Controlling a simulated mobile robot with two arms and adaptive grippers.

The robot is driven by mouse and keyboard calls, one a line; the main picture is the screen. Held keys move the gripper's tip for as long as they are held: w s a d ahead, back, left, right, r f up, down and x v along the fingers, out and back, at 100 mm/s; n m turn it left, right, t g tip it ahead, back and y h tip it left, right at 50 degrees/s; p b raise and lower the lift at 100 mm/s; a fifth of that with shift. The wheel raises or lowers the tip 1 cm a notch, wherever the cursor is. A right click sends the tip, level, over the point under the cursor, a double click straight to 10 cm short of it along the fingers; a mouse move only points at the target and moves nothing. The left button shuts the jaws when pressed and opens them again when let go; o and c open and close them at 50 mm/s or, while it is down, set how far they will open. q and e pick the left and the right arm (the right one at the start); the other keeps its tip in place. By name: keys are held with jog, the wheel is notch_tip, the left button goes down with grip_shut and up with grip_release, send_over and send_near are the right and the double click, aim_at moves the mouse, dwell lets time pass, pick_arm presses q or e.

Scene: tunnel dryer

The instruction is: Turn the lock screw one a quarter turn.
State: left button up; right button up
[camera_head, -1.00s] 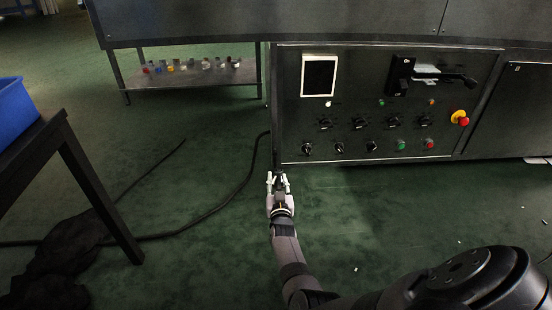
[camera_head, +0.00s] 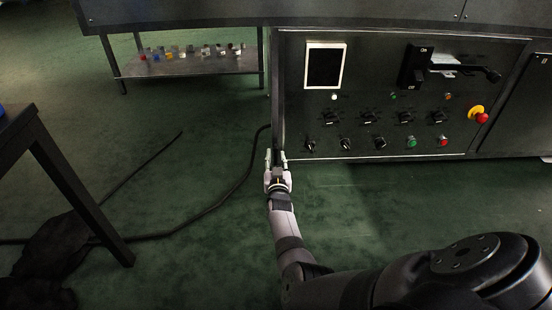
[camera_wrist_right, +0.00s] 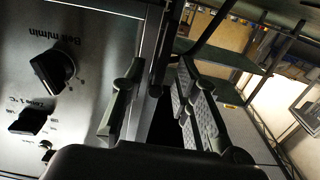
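The control panel (camera_head: 300,110) of the dryer shows at the right in the head view. I cannot make out a lock screw for certain in either view. My right gripper (camera_head: 276,156) is open, with its fingers pointing at the panel's lower left edge. In the right wrist view, the open fingers (camera_wrist_right: 160,75) stand on either side of the dark panel edge (camera_wrist_right: 157,60), with nothing visibly gripped; contact cannot be told. My left gripper is not in view.
A black belt-speed knob (camera_wrist_right: 52,68) and a zone knob (camera_wrist_right: 32,120) are beside the fingers. The panel carries a switch handle (camera_head: 465,70) and a red stop button (camera_head: 481,118). A cable (camera_head: 215,208) crosses the floor. A dark table (camera_head: 75,190) stands left.

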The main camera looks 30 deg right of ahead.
grip_shut()
jog(key=shift+d, duration=0.1)
dwell(0.5)
